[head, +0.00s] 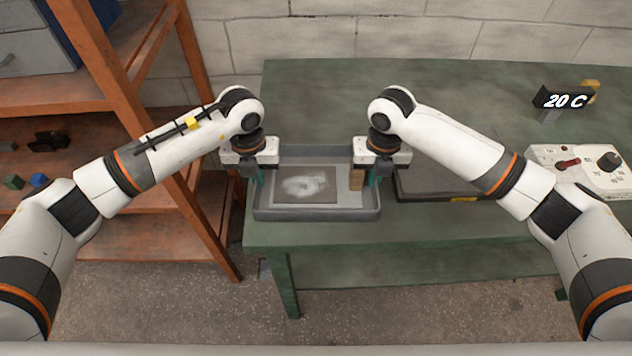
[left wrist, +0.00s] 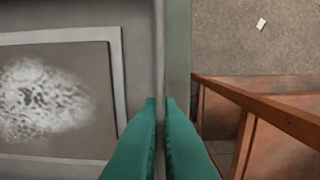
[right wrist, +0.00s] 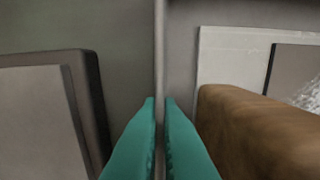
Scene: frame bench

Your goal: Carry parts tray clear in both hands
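The grey parts tray (head: 318,213) is at the left front of the green bench. I cannot tell whether its base touches the bench. In it lie a flat grey-brown panel with a whitish blotch (head: 305,187) on a pale sheet, and a brown wooden block (head: 356,179) by the right end. My left gripper (head: 256,178) is shut on the tray's left wall, which shows between its teal fingers in the left wrist view (left wrist: 160,100). My right gripper (head: 372,180) is shut on the right wall, between its fingers in the right wrist view (right wrist: 160,100).
A dark flat-topped case (head: 440,183) lies just right of the tray. A white control box (head: 590,172) and a "20 C" display (head: 562,98) stand at the bench's right. Orange-brown shelving (head: 120,75) is close on the left. The bench (head: 320,95) behind the tray is clear.

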